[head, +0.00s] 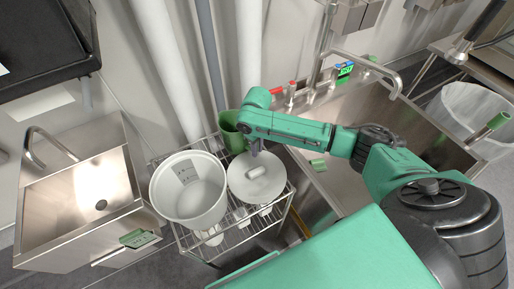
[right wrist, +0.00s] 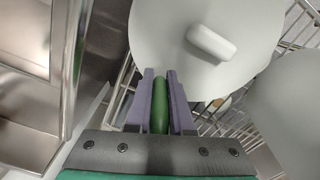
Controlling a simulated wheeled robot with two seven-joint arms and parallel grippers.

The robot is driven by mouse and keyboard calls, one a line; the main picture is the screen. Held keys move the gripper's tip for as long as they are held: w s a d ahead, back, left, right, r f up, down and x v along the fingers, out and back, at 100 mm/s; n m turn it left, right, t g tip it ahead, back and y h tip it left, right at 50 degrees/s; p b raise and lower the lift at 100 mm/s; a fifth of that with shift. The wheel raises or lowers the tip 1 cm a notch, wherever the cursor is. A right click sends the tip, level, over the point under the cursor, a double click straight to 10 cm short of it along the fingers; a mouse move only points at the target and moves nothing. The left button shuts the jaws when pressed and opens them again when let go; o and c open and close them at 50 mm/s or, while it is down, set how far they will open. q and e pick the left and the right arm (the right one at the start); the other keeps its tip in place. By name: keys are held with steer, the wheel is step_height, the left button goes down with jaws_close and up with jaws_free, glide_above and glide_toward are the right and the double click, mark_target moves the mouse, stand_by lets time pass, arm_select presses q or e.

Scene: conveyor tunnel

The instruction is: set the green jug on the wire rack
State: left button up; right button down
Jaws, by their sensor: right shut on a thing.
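The green jug (head: 231,132) is at the back of the wire rack (head: 245,233), beside the wall and behind the lidded white container. My right gripper (head: 252,149) comes in from the right and is shut on a green part of the jug, which looks like its handle. In the right wrist view, that green part (right wrist: 160,108) stands between the two purple fingers (right wrist: 161,100). The jug's base is hidden, so I cannot tell whether it touches the rack. My left gripper is not in view.
A white bucket (head: 160,190) and a container with a round white lid (head: 265,188) fill much of the rack's top. A small sink (head: 75,195) stands at the left, a large steel sink (head: 345,185) at the right. Pipes and the wall are close behind the rack.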

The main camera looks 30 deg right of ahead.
steer(key=c, duration=0.8)
jaws_free()
step_height(320, 180, up, 12)
steer(key=shift+r, duration=0.1)
